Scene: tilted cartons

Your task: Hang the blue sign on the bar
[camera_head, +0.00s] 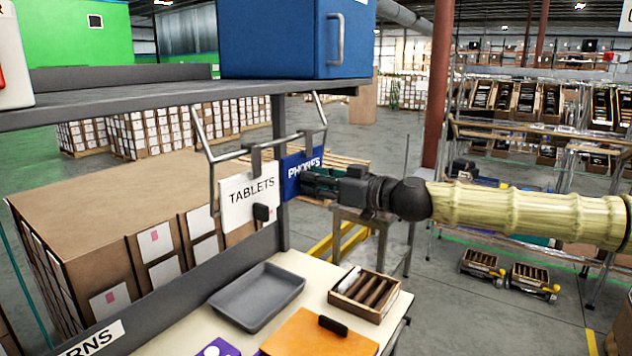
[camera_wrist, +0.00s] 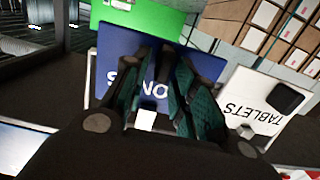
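The blue sign (camera_head: 291,165), lettered PHONES, is upright at the right end of the grey metal bar (camera_head: 232,154) under the shelf. Its hook is close to the bar; I cannot tell whether it rests on it. In the wrist view, the blue sign (camera_wrist: 117,62) is right behind my fingers (camera_wrist: 166,62). The white TABLETS sign (camera_head: 250,201) hangs on the bar just left of the blue sign and also shows in the wrist view (camera_wrist: 252,100).
A blue cabinet (camera_head: 275,38) stands on the shelf (camera_head: 150,98) above the bar. Below are a grey tray (camera_head: 257,297), a wooden box (camera_head: 364,293) and an orange board (camera_head: 310,340) on the worktop. Large cartons (camera_head: 110,215) stand behind on the left.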

